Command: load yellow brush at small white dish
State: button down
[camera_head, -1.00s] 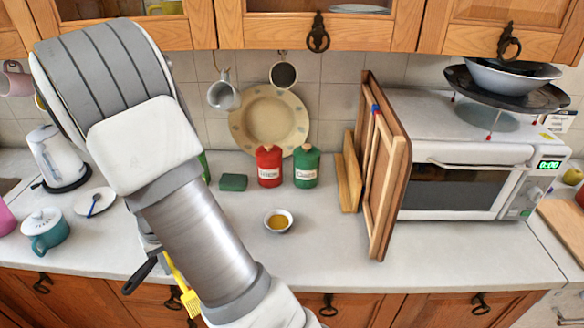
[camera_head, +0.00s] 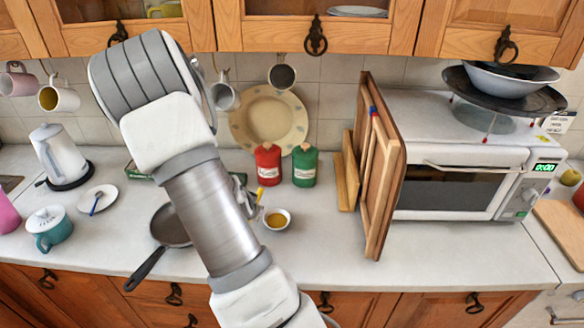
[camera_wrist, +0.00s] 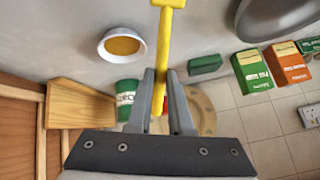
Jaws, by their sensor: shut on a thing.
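The yellow brush (camera_wrist: 164,40) is held between the fingers of my gripper (camera_wrist: 162,76) in the wrist view. It points away from the fingers, and its far end runs out of the top of the picture. In the head view a small part of the brush (camera_head: 260,194) shows beside my gripper (camera_head: 248,197), which my arm partly hides. The small white dish (camera_head: 277,219) with yellow-orange contents stands on the counter just right of the brush. In the wrist view the dish (camera_wrist: 104,50) is left of the brush, apart from it in the picture.
Red (camera_head: 268,164) and green (camera_head: 305,165) canisters stand behind the dish. Wooden boards (camera_head: 382,185) lean by the microwave (camera_head: 465,180) on the right. A dark pan (camera_head: 168,224) lies left of my arm. The counter in front of the dish is clear.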

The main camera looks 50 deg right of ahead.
jog(key=s+d+r+m+g+h+p, duration=0.15)
jog(key=s+d+r+m+h, duration=0.3)
jog(key=d+r, duration=0.6)
notch_tip(320, 180, down, 7)
jog(key=d+b, duration=0.1)
jog(key=b, duration=0.3)
jog(key=shift+d+f+h, duration=0.2)
jog(key=shift+d+h, duration=0.05)
jog(key=shift+h, duration=0.2)
jog(key=shift+f+b, duration=0.6)
jog(key=shift+b, duration=0.3)
dwell(1.5)
notch_tip(320, 180, up, 7)
jog(key=p, duration=0.4)
jog(key=shift+p, duration=0.3)
jog(key=shift+w, duration=0.1)
dwell(0.4)
